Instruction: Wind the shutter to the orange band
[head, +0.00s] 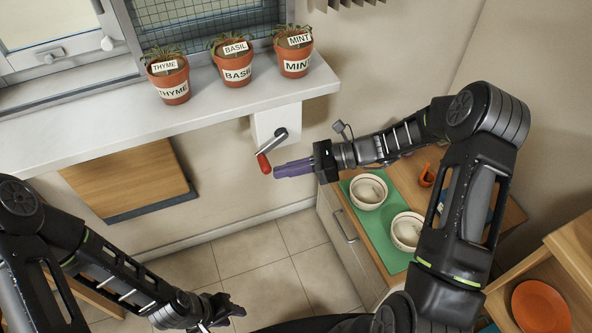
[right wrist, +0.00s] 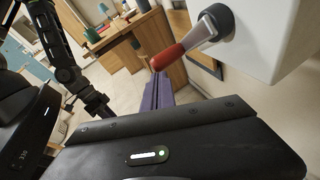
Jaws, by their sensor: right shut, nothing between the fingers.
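A crank with a grey arm (head: 273,140) and a red handle (head: 264,163) sits on a white box (head: 275,120) under the window sill. In the right wrist view the red handle (right wrist: 168,57) hangs from the grey arm (right wrist: 209,27). My right gripper (head: 278,171), with purple fingers, is shut and empty. Its tips point at the handle, close beside it; I cannot tell whether they touch. My left gripper (head: 232,309) is low over the floor, its finger gap unclear. A window with a dark grid (head: 205,30) shows at the top; no orange band is visible.
Pots of thyme (head: 168,77), basil (head: 232,63) and mint (head: 293,52) stand on the sill (head: 110,122) above the crank. Two bowls (head: 368,192) (head: 407,230) sit on a green mat (head: 393,258) below my right arm. The tiled floor (head: 270,262) is open.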

